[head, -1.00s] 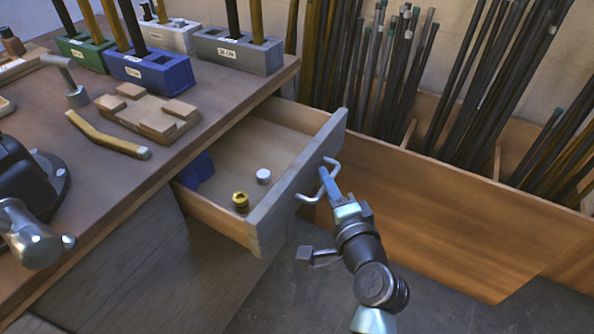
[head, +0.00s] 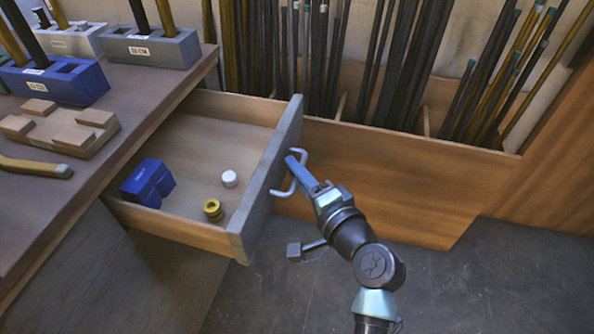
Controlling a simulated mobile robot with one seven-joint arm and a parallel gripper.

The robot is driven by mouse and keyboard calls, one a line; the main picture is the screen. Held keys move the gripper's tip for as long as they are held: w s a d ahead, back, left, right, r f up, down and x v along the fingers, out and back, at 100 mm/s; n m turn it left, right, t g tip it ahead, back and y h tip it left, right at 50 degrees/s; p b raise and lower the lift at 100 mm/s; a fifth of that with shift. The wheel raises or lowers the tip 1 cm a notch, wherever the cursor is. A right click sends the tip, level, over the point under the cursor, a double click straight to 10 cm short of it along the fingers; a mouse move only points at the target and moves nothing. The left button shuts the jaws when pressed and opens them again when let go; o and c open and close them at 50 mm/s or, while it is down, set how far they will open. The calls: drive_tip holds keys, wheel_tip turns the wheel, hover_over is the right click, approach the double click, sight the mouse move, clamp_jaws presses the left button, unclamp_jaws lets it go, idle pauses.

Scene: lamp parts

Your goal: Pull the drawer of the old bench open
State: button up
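The drawer (head: 203,243) of the old bench (head: 150,98) stands well out from under the bench top. Its grey front (head: 266,185) carries a metal bar handle (head: 302,170). My gripper (head: 293,162) is at the handle, with its blue fingers reaching to the bar. Whether both fingers close around the bar is too small to tell. Inside the drawer lie a blue block (head: 148,183), a brass fitting (head: 212,209) and a white cap (head: 229,178).
Blue (head: 58,82) and grey (head: 150,47) labelled blocks holding rods, and a wooden fixture (head: 60,128), stand on the bench. A wooden bin (head: 400,172) full of upright rods stands behind the drawer and my arm. Grey floor (head: 480,285) is free at the lower right.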

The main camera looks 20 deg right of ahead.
drive_tip(key=shift+o, duration=0.7)
drive_tip(key=s+d+r+p, duration=0.2)
drive_tip(key=s, duration=1)
drive_tip(key=shift+s+p, duration=0.35)
drive_tip(key=shift+p, duration=0.05)
